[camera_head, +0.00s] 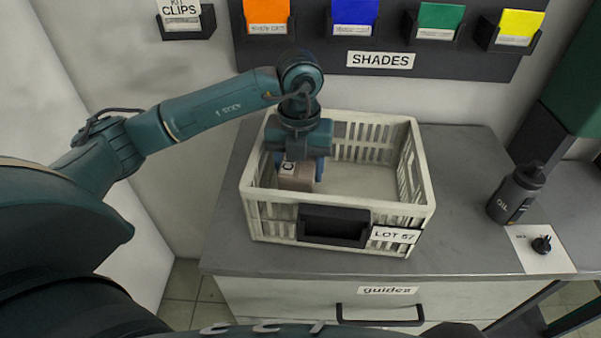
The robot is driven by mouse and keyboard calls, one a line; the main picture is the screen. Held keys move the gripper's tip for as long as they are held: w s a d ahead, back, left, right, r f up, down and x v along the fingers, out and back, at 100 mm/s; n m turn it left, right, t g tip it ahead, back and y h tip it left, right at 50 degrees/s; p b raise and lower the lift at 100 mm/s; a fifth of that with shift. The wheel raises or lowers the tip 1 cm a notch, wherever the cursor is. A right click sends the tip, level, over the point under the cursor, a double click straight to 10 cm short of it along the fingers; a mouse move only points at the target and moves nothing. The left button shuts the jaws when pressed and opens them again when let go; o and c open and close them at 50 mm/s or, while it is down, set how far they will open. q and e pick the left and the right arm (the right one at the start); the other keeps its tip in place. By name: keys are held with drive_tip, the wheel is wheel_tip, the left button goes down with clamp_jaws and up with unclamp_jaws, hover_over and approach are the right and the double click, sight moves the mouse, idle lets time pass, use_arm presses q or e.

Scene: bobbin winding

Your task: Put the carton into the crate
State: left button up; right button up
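The white crate (270,228) stands on the grey counter, with a dark front handle and a "LOT 57" label. A small brown carton (297,182) with a white label is inside the crate, toward its left side. My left gripper (301,172) reaches down into the crate from above and is at the carton. Whether the carton touches the crate floor is unclear. My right gripper is not in view.
A dark oil bottle (513,195) and a small black part on a white card (527,257) stand at the right. A wall rack of coloured shade cards (380,60) is behind the crate. A drawer labelled "guides" (380,292) is below.

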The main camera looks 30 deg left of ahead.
use_arm(q)
wheel_tip(320, 180, down, 2)
drive_tip(key=shift+f, duration=0.1)
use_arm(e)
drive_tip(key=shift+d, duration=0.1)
use_arm(q)
drive_tip(key=shift+f+b, duration=0.3)
drive_tip(key=shift+f, duration=0.3)
drive_tip(key=o, duration=1.1)
drive_tip(key=shift+c, duration=0.2)
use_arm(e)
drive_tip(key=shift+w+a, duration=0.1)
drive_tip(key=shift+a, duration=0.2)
